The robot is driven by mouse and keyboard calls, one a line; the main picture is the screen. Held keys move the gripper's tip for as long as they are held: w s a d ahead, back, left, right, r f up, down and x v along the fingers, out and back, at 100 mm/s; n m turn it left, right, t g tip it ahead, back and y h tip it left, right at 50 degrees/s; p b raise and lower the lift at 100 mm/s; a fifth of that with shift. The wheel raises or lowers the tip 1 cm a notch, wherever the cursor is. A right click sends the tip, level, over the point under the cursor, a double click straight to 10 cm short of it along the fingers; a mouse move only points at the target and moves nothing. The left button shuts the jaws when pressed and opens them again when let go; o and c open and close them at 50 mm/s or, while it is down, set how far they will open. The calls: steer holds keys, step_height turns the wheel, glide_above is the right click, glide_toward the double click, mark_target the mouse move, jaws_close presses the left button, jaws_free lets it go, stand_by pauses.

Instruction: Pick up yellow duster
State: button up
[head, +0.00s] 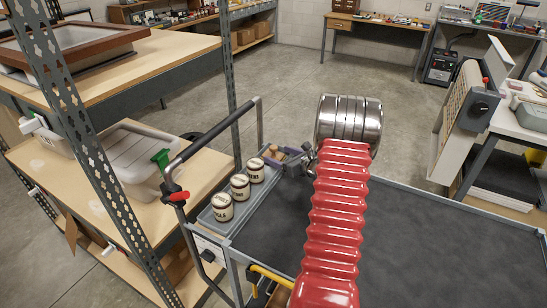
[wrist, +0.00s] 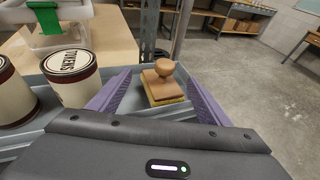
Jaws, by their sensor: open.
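A small wooden block with a round knob and a yellow underside, which looks like the yellow duster (wrist: 164,86), sits in the grey tray of the cart. In the wrist view it stands upright between the purple fingers of my open gripper (wrist: 157,84), with no clear contact on either side. In the head view the duster (head: 273,152) shows small at the tray's far end, beside my gripper (head: 279,157). My arm hides part of the gripper there.
Several labelled tins stand in the same tray; one tin (wrist: 74,78) is close to the left finger. The cart's dark top (head: 430,235) is clear. A black push handle (head: 215,130) rises beside the tray. A shelf post (head: 228,80) stands behind.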

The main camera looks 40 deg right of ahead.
mark_target(266, 151)
steer(key=shift+w, duration=0.1)
steer(key=shift+x, duration=2.55)
steer(key=shift+a, duration=0.15)
steer(key=shift+c, duration=0.4)
steer(key=shift+f, duration=0.1)
steer(key=c, duration=1)
